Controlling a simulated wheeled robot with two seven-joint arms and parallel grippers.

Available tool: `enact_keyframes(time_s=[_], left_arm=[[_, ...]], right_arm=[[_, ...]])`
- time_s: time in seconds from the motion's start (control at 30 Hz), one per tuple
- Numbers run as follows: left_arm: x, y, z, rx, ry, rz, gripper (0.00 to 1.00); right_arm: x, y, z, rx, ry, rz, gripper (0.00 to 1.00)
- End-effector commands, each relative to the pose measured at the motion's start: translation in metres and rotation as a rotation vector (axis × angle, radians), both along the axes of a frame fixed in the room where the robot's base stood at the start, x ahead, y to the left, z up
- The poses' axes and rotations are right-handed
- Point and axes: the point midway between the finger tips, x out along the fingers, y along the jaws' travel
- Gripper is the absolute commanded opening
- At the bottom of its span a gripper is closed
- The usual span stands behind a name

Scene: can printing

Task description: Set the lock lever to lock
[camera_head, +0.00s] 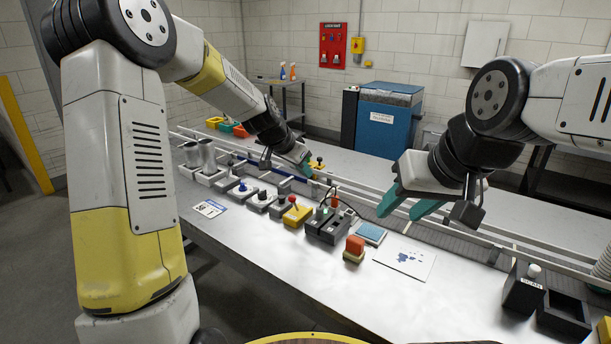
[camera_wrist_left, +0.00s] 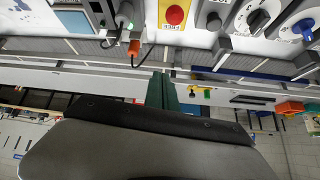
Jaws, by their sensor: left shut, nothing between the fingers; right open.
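A row of control boxes runs along the table. It includes a yellow box with a red knob (camera_head: 296,214) and dark boxes with lever-like tops (camera_head: 328,224). I cannot tell which part is the lock lever. My left gripper (camera_head: 304,168) is shut and empty, above the far side of the row, close to a small yellow part (camera_head: 317,162). In the left wrist view its teal fingers (camera_wrist_left: 160,90) are together, with the yellow box (camera_wrist_left: 174,14) beyond them and an orange-tipped cable (camera_wrist_left: 134,47) to the left. My right gripper (camera_head: 408,203) is open and empty above the conveyor.
A blue pad (camera_head: 370,233), a red-topped stamp (camera_head: 354,249) and a printed sheet (camera_head: 404,261) lie on the table. A scan box (camera_head: 524,290) stands at the right. A conveyor (camera_head: 450,236) runs behind. The front of the table is clear.

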Motion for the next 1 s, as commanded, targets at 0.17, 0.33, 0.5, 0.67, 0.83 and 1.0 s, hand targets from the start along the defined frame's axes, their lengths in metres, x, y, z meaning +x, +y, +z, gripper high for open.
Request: enact_keyframes(time_s=[0.17,0.33,0.5,0.67,0.83,1.0], left_arm=[[-0.027,0.025,0.021,0.002,-0.001,0.008,0.00],[-0.048,0.040,0.037,0.003,-0.001,0.008,0.00],[-0.060,0.048,0.046,0.001,0.001,0.006,0.00],[-0.063,0.050,0.048,0.002,0.002,0.003,0.00],[-0.063,0.049,0.048,0.002,0.002,0.002,0.00],[-0.069,0.049,0.051,0.006,0.006,0.010,0.00]], right_arm=[[0.000,0.000,0.000,0.000,0.000,0.000,0.44],[0.000,0.000,0.000,0.000,0.001,0.000,0.44],[0.000,0.000,0.000,0.000,0.001,0.000,0.44],[0.000,0.000,0.000,0.000,0.001,0.000,0.44],[0.000,0.000,0.000,0.000,0.001,0.000,0.44],[0.000,0.000,0.000,0.000,0.001,0.000,0.44]])
